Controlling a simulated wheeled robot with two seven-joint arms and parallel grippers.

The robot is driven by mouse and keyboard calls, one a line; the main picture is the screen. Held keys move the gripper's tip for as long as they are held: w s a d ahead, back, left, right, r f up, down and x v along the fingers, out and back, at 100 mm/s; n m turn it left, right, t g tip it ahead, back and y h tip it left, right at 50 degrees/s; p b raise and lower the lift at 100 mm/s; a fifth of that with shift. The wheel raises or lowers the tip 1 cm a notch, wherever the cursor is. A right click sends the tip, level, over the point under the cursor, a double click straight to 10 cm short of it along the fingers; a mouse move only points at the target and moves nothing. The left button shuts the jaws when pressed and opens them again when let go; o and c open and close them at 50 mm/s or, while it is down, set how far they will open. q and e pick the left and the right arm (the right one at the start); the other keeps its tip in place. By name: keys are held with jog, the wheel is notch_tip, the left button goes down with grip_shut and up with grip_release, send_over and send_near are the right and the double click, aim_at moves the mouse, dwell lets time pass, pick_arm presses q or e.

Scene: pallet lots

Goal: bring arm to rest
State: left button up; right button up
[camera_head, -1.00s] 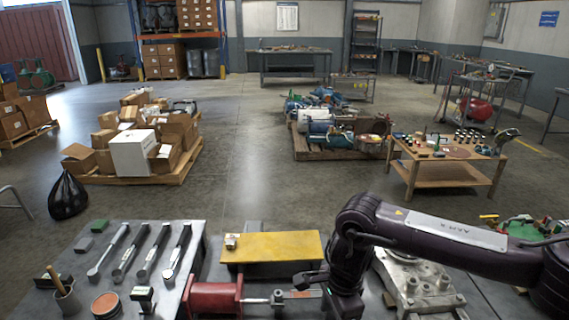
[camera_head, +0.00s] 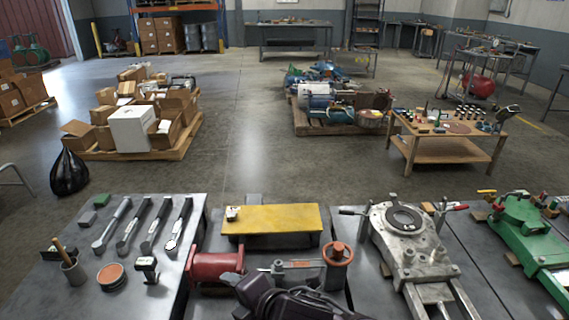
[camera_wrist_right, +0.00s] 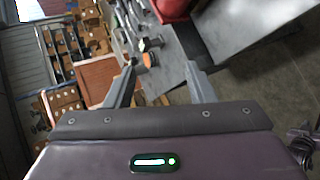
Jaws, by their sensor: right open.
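My right arm (camera_head: 290,303) shows as a dark shape at the bottom edge of the head view, low in front of the bench by the red vise. In the right wrist view my right gripper (camera_wrist_right: 160,70) has its two grey fingers spread wide apart, with nothing held between them. The bench tools and a red part lie beyond the fingers. My left gripper does not show in any view.
The near bench holds several wrenches (camera_head: 145,226), a red vise (camera_head: 215,265), a yellow plate (camera_head: 270,219), a grey fixture (camera_head: 410,240) and a green fixture (camera_head: 525,238). Beyond it stand a wooden table (camera_head: 447,150) and a pallet of boxes (camera_head: 185,145).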

jog(key=s+d+f+m+g+h, duration=0.2)
jog(key=s+d+f+m+h, duration=0.15)
jog(key=d+m, duration=0.5)
jog(key=s+d+f+m+g+h, duration=0.15)
jog(key=s+d+f+m, duration=0.3)
jog(key=d+m, duration=0.45)
jog(key=s+d+f+m+g+h, duration=0.1)
jog(key=s+d+f+m+h, duration=0.25)
jog(key=d+m, duration=0.55)
notch_tip(320, 180, down, 26)
jog(key=s+d+f+n+g+p, duration=0.1)
jog(key=s+d+g+p, duration=0.1)
jog(key=s, duration=0.1)
jog(key=s+d+f+p, duration=0.1)
jog(key=s+d+f, duration=0.2)
jog(key=s+f, duration=1.4)
jog(key=s, duration=0.2)
jog(key=shift+s+g+p, duration=0.3)
jog(key=shift+g+p, duration=0.05)
